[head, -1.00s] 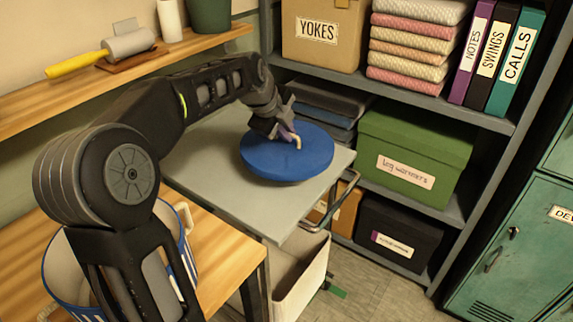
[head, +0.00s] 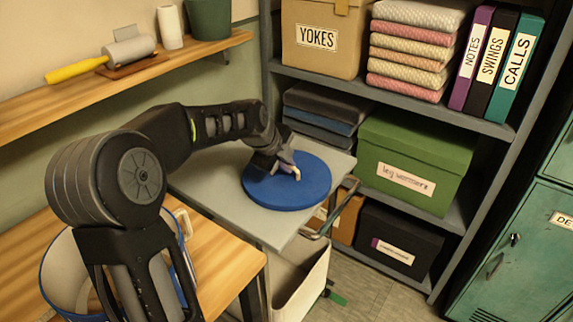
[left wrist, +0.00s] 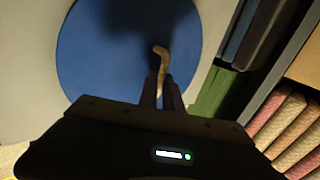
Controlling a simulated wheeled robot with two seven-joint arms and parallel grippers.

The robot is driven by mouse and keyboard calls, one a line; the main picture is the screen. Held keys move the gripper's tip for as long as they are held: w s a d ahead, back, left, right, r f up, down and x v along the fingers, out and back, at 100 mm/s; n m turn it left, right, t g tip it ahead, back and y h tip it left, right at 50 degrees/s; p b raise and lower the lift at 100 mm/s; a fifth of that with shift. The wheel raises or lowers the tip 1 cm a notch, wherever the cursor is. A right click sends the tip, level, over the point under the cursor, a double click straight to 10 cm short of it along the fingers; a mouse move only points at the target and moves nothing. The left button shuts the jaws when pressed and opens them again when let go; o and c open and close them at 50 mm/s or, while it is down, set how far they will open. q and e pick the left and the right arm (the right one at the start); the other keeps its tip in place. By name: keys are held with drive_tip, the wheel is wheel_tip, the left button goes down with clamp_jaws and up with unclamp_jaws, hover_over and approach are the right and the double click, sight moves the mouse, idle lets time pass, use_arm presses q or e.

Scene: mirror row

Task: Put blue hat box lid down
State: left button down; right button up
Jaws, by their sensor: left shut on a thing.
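The blue hat box lid (head: 287,190) is a round, flat disc with a small cream, hooked handle (head: 296,174) on top. It lies level at the grey cart top (head: 215,183) and looks to be resting on it; any thin gap under it cannot be made out. My left gripper (head: 286,166) reaches over it from the left and is shut on the handle. In the left wrist view the lid (left wrist: 105,50) fills the upper left, and the handle (left wrist: 160,54) stands up between the fingers. My right gripper is out of view.
Behind the cart, a shelf unit holds a green box (head: 412,158), a dark box (head: 398,240) and folded cloths (head: 318,117). Bare cart top shows left of the lid.

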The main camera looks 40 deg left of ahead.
use_arm(q)
drive_tip(key=c, duration=1.5)
unclamp_jaws()
drive_tip(key=shift+r, duration=0.1)
drive_tip(key=v, duration=1.2)
